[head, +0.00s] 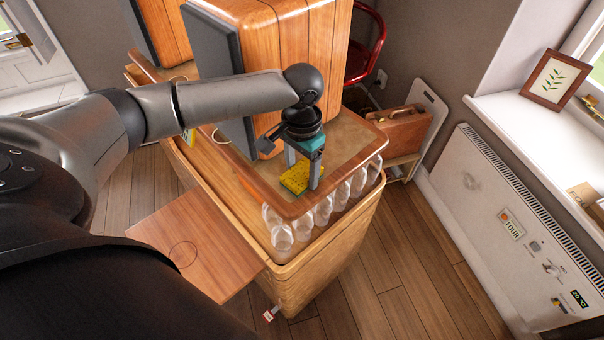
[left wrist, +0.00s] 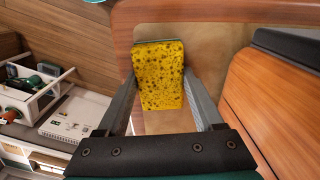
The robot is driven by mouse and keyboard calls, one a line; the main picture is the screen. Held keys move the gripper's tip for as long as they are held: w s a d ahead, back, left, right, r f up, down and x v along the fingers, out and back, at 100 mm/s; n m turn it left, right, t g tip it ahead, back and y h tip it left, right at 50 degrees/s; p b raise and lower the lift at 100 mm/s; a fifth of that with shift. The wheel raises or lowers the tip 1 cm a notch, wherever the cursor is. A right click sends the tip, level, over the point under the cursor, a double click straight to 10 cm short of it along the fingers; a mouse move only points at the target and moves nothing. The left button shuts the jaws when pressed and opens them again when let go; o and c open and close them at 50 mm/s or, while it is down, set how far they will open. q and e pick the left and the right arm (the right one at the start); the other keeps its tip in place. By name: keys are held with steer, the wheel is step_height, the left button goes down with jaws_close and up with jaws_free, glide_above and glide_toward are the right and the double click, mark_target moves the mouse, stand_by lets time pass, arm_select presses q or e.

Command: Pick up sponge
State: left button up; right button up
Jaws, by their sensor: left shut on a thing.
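The yellow sponge (head: 295,180) is at the front right end of the wooden cabinet's raised top in the head view. It has dark specks and a green edge, and it fills the space between the fingers in the left wrist view (left wrist: 158,75). My left gripper (head: 304,172) reaches down over the cabinet top and is shut on the sponge, one finger along each side. I cannot tell whether the sponge still touches the top. My right gripper is not in view.
A large wooden cabinet-like box (head: 285,35) with a dark front stands just behind the gripper. Several clear glasses (head: 322,210) line the shelf below the top's edge. A brown case (head: 400,128) is at the back right. A white radiator (head: 510,220) is on the right wall.

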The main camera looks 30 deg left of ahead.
mark_target(302, 172)
arm_select(q)
steer(key=c, duration=0.6)
step_height(302, 172, up, 20)
steer(key=shift+r+p, duration=0.1)
steer(key=shift+p, duration=1.15)
